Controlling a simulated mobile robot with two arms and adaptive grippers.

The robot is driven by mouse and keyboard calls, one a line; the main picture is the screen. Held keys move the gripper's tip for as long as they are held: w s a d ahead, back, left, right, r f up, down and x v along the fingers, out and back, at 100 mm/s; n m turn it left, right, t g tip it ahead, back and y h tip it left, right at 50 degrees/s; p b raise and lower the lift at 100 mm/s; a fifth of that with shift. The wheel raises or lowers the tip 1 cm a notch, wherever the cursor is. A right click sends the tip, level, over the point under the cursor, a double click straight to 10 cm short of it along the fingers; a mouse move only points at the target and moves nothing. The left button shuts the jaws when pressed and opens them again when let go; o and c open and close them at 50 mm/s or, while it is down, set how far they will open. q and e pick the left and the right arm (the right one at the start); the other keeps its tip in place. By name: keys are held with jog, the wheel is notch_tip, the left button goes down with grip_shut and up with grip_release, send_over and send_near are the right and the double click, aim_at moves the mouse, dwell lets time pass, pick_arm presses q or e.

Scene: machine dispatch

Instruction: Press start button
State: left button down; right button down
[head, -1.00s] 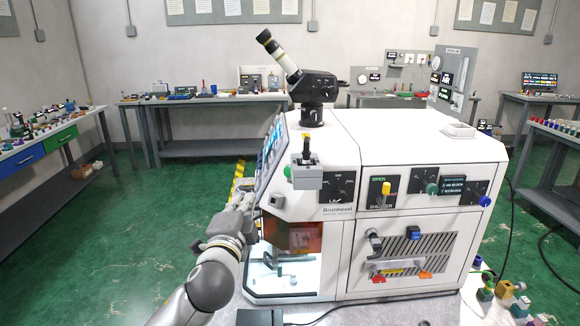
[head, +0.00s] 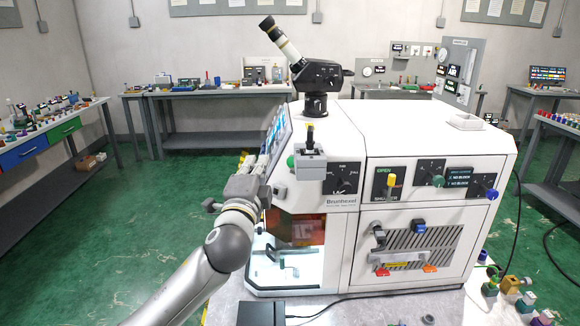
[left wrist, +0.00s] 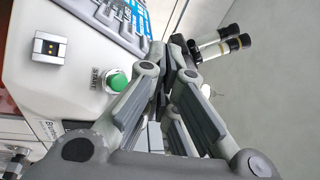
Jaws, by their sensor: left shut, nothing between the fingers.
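The green start button (left wrist: 117,81), with the label START beside it, sits on the white machine's sloped panel in the left wrist view. It also shows as a green knob (head: 291,161) at the machine's left front in the head view. My left gripper (head: 250,166) is at the left side of the machine, near the panel. In the left wrist view my left gripper (left wrist: 178,42) is shut and empty, its fingers to the right of the button and apart from it in the picture. Whether it touches the panel cannot be told. My right gripper is not in view.
A keypad and screen (left wrist: 120,18) lie on the panel beyond the button. A microscope-like eyepiece (head: 283,40) stands on the machine top. Green floor left of the machine is free.

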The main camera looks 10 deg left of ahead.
aim_at(292, 162)
pick_arm(q)
jog(key=w+d+f+b, duration=0.2)
jog(key=w+d, duration=0.1)
jog(key=w, duration=0.2)
jog(key=shift+w, duration=0.1)
dwell(1.5)
jog(key=shift+w+d+f, duration=0.1)
jog(key=shift+w+f, duration=0.05)
jog(key=shift+w, duration=0.1)
jog(key=shift+w+d+f+b, duration=0.1)
jog(key=shift+w+d+b, duration=0.05)
jog(key=shift+w+b, duration=0.15)
dwell(0.7)
dwell(0.3)
jog(key=shift+s+a+r+p, duration=0.25)
jog(key=shift+s+a+p, duration=0.1)
jog(key=shift+s+p, duration=0.3)
